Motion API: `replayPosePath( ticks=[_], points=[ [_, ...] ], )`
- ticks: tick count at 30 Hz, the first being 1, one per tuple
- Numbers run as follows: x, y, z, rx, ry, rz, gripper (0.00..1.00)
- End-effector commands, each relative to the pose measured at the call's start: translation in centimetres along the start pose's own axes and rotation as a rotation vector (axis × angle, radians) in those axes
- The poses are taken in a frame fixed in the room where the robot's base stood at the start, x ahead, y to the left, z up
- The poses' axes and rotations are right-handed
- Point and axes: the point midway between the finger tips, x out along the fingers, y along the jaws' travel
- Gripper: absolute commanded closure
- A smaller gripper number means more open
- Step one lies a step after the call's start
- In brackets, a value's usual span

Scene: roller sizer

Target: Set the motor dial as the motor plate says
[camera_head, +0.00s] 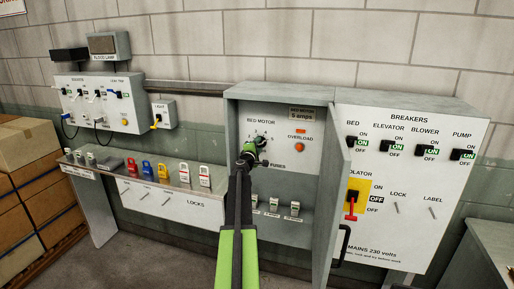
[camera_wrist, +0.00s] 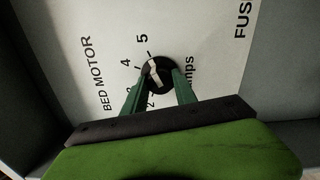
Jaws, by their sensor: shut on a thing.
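My gripper (camera_wrist: 158,88) is shut on the dial, a green finger on each side. In the head view my gripper (camera_head: 251,152) covers much of the dial. The motor plate (camera_head: 302,113) there reads BED MOTOR, 5 amps.
The dial sits inside an open grey cabinet (camera_head: 228,150), with an overload button (camera_head: 300,147) to its right. The cabinet door (camera_head: 329,190) stands open. Several fuses (camera_head: 274,204) stand below. The breaker panel (camera_head: 410,128) and red isolator handle (camera_head: 351,205) are at right.

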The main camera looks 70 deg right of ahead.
Motion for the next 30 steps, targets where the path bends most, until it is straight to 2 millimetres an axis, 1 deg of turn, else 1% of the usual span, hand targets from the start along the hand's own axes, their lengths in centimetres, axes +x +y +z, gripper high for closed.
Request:
replayPosePath(
  ticks=[8, 20, 21, 25, 30],
  points=[
    [0.09, 0.14, -0.16, 0.051, 0.003, 0.002, 1.0],
    [0.05, 0.15, -0.26, 0.056, 0.005, 0.002, 1.0],
    [0.05, 0.15, -0.28, 0.055, 0.005, 0.002, 0.61],
    [0.01, 0.13, -0.26, 0.056, 0.004, 0.001, 0.45],
    [-0.02, 0.1, -0.25, 0.056, 0.004, 0.001, 0.45]
  ],
)
